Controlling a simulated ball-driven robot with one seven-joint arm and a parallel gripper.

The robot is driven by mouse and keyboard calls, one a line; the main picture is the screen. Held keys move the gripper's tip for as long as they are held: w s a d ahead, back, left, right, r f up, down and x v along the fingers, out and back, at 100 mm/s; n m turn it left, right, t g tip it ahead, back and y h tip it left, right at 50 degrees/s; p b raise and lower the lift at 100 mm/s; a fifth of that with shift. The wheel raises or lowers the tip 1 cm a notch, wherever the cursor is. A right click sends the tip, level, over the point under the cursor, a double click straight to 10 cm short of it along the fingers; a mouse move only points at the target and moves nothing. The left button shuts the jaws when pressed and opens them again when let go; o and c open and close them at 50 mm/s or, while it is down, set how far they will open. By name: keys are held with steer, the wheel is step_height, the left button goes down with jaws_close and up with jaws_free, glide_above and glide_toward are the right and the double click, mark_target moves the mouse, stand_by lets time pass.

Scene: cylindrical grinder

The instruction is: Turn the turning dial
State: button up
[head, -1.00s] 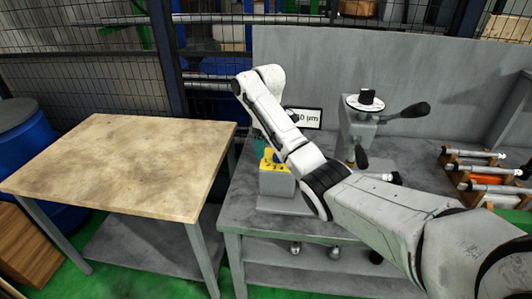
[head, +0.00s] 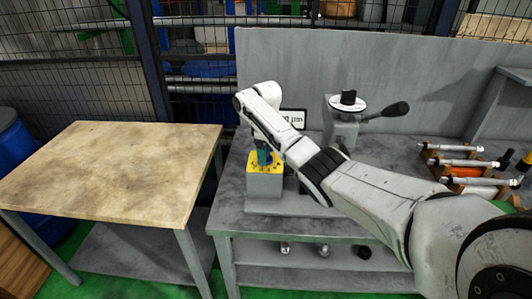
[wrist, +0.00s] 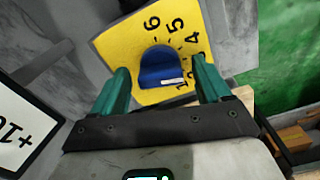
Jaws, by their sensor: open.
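A blue dial knob (wrist: 160,68) with a white mark sits on a yellow plate (wrist: 118,42) printed with numbers. In the head view the yellow plate (head: 280,160) tops a grey box (head: 264,186) on the workbench, and the knob is hidden there by my gripper. My gripper (head: 263,156) points down close above the plate. In the wrist view its two green fingers (wrist: 161,72) are apart, one on each side of the knob, with gaps visible. I cannot tell whether the tips reach down to the knob's height.
A display (head: 293,117) stands behind the box, partly hidden by my arm. To its right is a grey machine part (head: 342,135) with a white disc, black knob and black lever (head: 385,110). Racked cylindrical parts (head: 465,165) lie right. A bare wooden table (head: 110,170) stands left.

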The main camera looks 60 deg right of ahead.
steer(key=shift+f, duration=0.45)
steer(key=c, duration=1)
steer(key=shift+m, duration=0.3)
steer(key=shift+a+m+p, duration=0.1)
steer(key=shift+m+p, duration=0.55)
steer(key=shift+m, duration=0.45)
steer(key=shift+f+m+p, duration=0.1)
steer(key=shift+m+p, duration=0.25)
steer(key=shift+m, duration=1.25)
